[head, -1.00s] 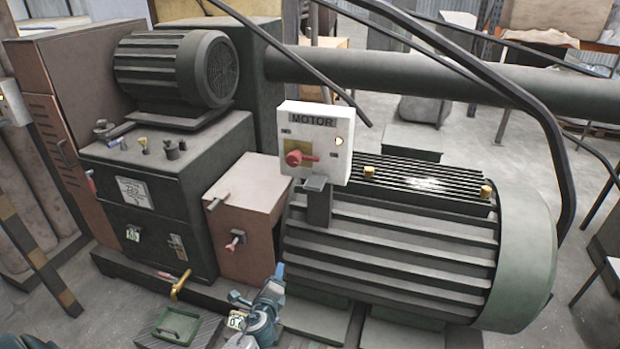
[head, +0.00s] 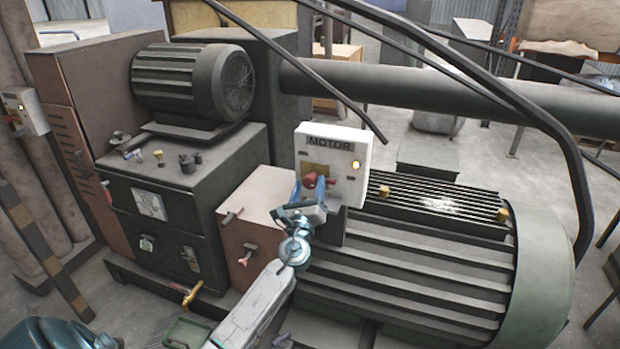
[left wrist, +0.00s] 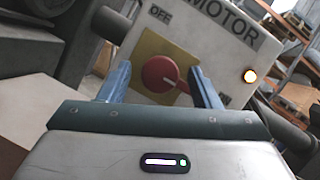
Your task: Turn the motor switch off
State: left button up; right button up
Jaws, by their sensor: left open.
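The white motor switch box (head: 345,154), labelled MOTOR, stands on a post in front of the large ribbed motor. Its red rotary knob (head: 312,180) sits on a yellow plate, with a lit yellow lamp to the right. In the left wrist view the red knob (left wrist: 161,74) has its handle pointing right, and an OFF label (left wrist: 160,15) shows up and left of it. My left gripper (head: 313,187) is open, its blue fingers on either side of the knob. In the left wrist view the gripper (left wrist: 163,85) straddles the knob; I cannot tell whether it touches. My right gripper is not in view.
The large ribbed motor (head: 420,260) fills the right. A brown box (head: 255,215) with small levers and a dark cabinet (head: 150,205) stand to the left. A thick pipe (head: 450,95) and dark bent bars pass behind and above the switch box.

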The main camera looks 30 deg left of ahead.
pick_arm(q)
jog(key=shift+x, duration=1.05)
jog(key=c, duration=1)
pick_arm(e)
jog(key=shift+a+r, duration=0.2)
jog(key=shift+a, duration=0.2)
